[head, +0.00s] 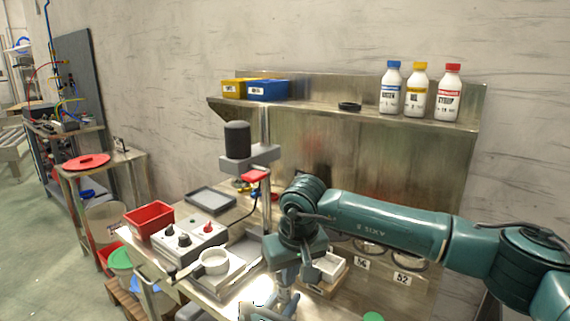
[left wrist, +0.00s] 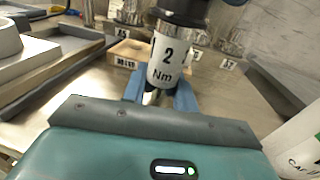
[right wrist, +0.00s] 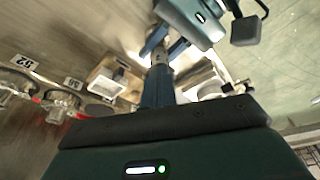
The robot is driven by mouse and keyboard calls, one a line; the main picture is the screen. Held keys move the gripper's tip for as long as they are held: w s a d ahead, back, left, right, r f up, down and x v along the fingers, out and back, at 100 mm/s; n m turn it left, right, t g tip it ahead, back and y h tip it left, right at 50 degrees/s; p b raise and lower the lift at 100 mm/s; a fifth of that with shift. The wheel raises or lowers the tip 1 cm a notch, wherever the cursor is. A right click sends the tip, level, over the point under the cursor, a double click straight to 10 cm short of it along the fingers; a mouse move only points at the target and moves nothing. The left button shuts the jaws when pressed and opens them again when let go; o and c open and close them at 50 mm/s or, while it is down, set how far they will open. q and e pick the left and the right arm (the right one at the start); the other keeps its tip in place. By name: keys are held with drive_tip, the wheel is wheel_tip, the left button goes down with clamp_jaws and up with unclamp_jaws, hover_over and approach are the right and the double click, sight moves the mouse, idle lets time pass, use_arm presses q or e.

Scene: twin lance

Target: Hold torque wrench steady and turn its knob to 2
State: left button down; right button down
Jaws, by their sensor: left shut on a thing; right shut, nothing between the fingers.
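The torque wrench (left wrist: 163,62) shows in the left wrist view as a white sleeve marked "2 Nm" below a black upper part. My left gripper (left wrist: 158,96) is shut on it, with a blue finger on each side. In the right wrist view, my right gripper (right wrist: 157,75) is shut with its blue fingers together and empty. Its tips are close to the left gripper (right wrist: 166,45) and a metallic part between those fingers; I cannot tell whether they touch. In the head view my right arm reaches down to the bench front, and its wrist hides most of the wrench area.
Control box (head: 190,238), red bin (head: 149,219) and white round dish (head: 214,262) stand on the bench left of the right arm. Bottles (head: 390,90) line the shelf (head: 330,112). A wooden block (left wrist: 140,52) and labelled round holders (head: 408,262) lie nearby.

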use_arm(q)
drive_tip(key=shift+s+d, duration=0.1)
use_arm(e)
drive_tip(key=shift+w+d, duration=0.3)
drive_tip(key=shift+d, duration=0.15)
drive_tip(key=shift+s, duration=0.1)
wheel_tip(320, 180, up, 6)
drive_tip(key=shift+s+d, duration=0.15)
drive_tip(key=shift+s, duration=0.2)
idle(0.6)
wheel_tip(320, 180, down, 6)
drive_tip(key=shift+a, duration=0.3)
idle(0.6)
drive_tip(key=shift+w+a, duration=0.15)
drive_tip(key=shift+w, duration=0.1)
idle(0.7)
